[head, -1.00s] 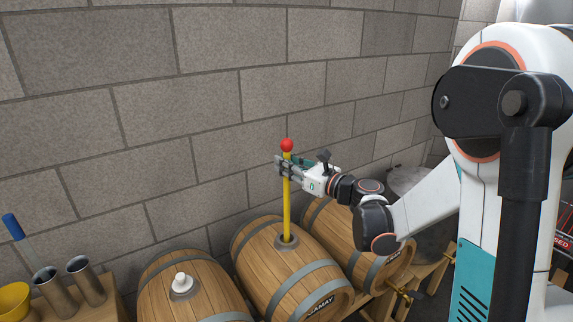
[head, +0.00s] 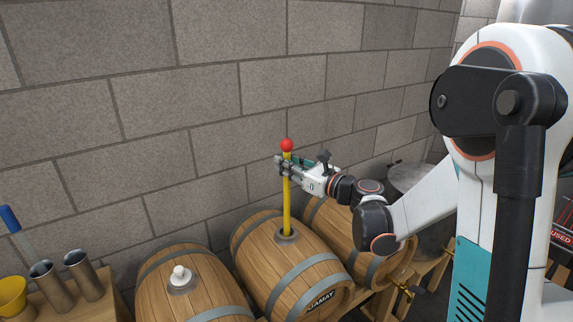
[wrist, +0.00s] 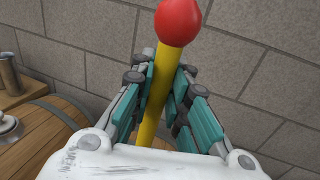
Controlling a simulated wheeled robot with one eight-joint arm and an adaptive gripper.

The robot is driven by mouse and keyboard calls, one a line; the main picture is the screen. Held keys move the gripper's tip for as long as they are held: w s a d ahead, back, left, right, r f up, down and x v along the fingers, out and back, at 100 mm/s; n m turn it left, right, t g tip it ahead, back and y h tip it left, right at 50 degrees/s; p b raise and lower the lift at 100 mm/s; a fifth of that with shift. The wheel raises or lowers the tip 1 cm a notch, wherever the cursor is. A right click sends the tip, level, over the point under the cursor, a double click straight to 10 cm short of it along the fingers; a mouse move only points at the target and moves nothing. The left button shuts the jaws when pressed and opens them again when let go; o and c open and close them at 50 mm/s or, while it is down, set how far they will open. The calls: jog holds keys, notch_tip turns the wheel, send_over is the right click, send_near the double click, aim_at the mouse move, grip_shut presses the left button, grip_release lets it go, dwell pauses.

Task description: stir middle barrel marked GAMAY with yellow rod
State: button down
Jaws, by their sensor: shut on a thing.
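The yellow rod (head: 287,205) has a red ball on its top and stands nearly upright. Its lower end is hidden inside the bung hole of the middle barrel (head: 270,262), whose label ends in "AMAY"; the start of the label is hard to read. My gripper (head: 287,167) is shut on the rod just below the red ball, above the barrel. In the wrist view the yellow rod (wrist: 155,100) runs between the teal finger pads, with the red ball above them.
A left barrel (head: 210,295) has a white bung (head: 180,276) in its top. A right barrel (head: 335,228) lies partly behind my arm. Metal tubes (head: 85,275), a yellow funnel (head: 12,295) and a blue-handled tool (head: 10,218) are at far left. A block wall (head: 220,90) stands behind.

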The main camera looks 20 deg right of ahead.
jog(key=b, duration=0.4)
send_over(289, 201)
jog(key=w, duration=0.1)
jog(key=shift+a+f, duration=0.15)
jog(key=shift+f, duration=1.1)
jog(key=shift+a+f, duration=0.1)
jog(key=shift+f, duration=1.1)
jog(key=shift+f+b, duration=2.95)
jog(key=shift+f, duration=0.55)
jog(key=shift+a, duration=0.1)
